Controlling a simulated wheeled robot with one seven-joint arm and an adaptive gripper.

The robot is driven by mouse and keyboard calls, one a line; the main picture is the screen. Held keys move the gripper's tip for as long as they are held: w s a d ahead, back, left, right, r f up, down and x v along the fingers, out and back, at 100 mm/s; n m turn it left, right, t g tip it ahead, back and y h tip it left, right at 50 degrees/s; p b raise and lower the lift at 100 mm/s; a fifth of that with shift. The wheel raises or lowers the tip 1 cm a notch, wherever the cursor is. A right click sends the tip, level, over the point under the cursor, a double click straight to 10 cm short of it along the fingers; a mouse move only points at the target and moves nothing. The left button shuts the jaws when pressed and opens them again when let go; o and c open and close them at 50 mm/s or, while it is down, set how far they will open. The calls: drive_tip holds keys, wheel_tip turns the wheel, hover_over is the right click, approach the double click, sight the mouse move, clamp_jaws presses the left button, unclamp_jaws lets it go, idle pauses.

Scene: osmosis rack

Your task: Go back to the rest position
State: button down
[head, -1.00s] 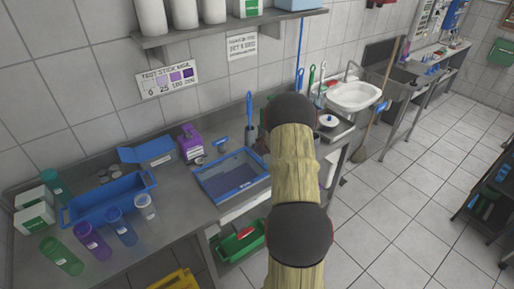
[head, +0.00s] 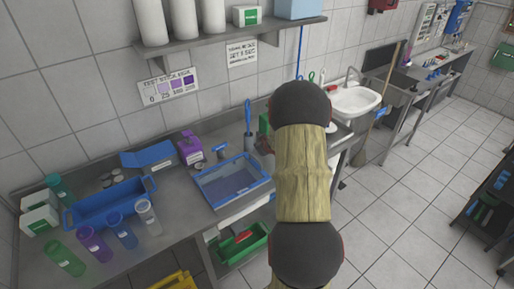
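My arm rises through the middle of the head view, with wood-coloured links and dark round joints. It stands in front of the right part of the steel bench (head: 175,215). My gripper does not show, so whether it holds anything is hidden. The arm covers part of the bench edge and the floor behind it.
The bench holds a blue tray (head: 110,203), several coloured bottles such as a green one (head: 65,258), a blue-rimmed basin (head: 233,180) and a purple box (head: 190,147). A white sink (head: 354,102) stands beyond. The tiled floor (head: 420,190) at right is clear, with a dark rack (head: 490,210) at its edge.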

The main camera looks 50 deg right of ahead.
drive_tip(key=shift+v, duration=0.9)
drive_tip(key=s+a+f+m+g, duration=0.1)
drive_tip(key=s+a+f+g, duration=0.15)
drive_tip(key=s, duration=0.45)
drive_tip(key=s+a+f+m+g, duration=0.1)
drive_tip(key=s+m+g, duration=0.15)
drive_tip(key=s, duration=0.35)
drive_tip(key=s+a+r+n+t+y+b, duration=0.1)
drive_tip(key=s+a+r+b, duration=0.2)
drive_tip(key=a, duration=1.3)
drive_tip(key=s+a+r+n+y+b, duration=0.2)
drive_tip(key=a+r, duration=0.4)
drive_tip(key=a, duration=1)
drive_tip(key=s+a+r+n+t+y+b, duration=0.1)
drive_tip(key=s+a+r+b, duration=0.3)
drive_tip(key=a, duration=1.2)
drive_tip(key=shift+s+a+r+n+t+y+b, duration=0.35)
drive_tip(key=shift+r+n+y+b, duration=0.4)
drive_tip(key=shift+b, duration=0.45)
